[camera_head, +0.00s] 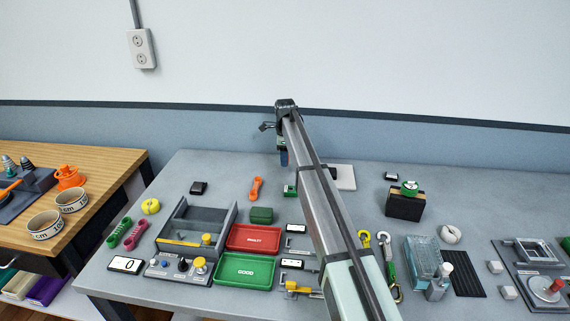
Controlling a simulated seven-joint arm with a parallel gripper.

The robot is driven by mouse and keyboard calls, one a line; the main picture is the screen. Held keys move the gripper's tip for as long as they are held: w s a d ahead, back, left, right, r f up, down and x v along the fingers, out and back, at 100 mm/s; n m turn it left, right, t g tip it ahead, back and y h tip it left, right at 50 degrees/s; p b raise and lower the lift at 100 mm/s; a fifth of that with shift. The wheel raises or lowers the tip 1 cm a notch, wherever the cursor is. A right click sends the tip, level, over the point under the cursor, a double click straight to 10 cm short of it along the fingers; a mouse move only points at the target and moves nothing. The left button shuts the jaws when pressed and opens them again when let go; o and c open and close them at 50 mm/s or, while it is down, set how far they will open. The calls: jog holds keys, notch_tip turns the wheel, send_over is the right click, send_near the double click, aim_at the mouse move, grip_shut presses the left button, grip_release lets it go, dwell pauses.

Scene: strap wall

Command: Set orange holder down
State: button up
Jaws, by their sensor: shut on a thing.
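My gripper (282,148) hangs at the far end of my arm, over the back of the grey table, and is mostly hidden behind the arm. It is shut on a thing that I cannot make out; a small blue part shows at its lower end. A long orange piece (256,188) with rounded ends is on the grey table, left of my gripper and apart from it. Another orange object, an open holder-like piece (69,178), stands on the wooden table at the left. I cannot tell which is the orange holder.
A green block (261,215), a red tray (253,239) and a green tray (244,270) lie in front of the orange piece. A grey open box (188,222) stands left of them. A black box (405,205) is at the right. The back left of the grey table has free room.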

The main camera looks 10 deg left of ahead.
jog(key=shift+f, duration=1.35)
jog(key=shift+f, duration=0.1)
jog(key=o, duration=1.1)
notch_tip(320, 180, up, 12)
jog(key=shift+r, duration=0.1)
